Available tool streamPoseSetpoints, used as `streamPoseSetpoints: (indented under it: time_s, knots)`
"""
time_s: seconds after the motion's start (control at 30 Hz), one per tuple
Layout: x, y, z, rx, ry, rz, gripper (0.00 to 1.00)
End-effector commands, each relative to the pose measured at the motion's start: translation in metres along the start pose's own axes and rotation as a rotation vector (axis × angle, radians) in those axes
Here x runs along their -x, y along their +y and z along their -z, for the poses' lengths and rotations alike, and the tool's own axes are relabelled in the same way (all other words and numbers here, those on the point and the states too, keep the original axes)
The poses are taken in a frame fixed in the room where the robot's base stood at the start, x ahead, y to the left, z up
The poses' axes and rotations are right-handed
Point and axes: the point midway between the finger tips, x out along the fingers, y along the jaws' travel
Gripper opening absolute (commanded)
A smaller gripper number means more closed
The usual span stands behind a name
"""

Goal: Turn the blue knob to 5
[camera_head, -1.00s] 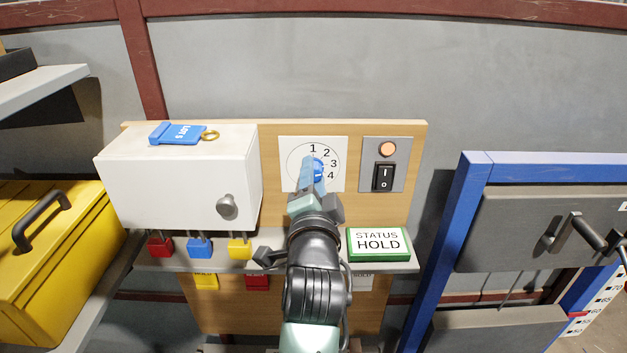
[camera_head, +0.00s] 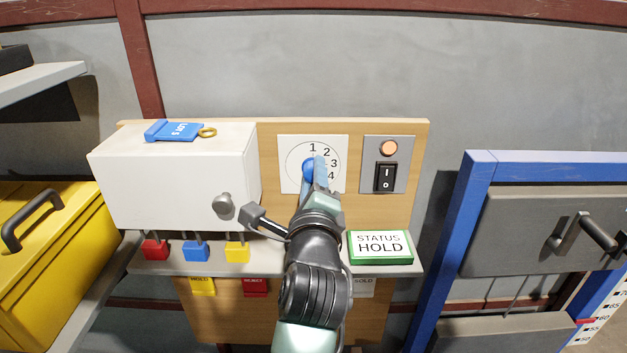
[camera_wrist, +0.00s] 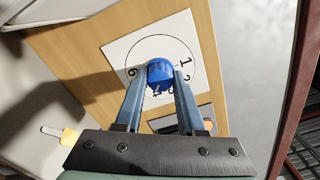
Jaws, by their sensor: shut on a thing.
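The blue knob (camera_wrist: 160,73) sits at the centre of a white dial plate (camera_head: 288,146) on the wooden panel. In the head view the knob (camera_head: 308,168) shows at the left of my gripper (camera_head: 316,166), with 1, 2, 3 and 4 readable on the dial. The lower part of the dial is hidden by my arm. In the wrist view my gripper's two blue-grey fingers (camera_wrist: 160,82) are shut on the knob, one on each side. The 1 and 6 show there; the 5 is not readable. I cannot tell which number the knob points to.
A grey switch plate (camera_head: 401,180) with an orange lamp and rocker switch is right of the dial. A white box (camera_head: 170,185) is at left. A green-framed STATUS HOLD sign (camera_head: 380,246) and coloured padlocks (camera_head: 196,251) are below. A blue frame (camera_head: 450,230) stands at right.

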Motion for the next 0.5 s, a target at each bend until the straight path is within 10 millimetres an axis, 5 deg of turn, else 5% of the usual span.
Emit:
streamPoseSetpoints:
  time_s: [0.5]
  knots:
    - [0.0000,0.0019,0.0001,-0.389,0.000,-0.002,0.00]
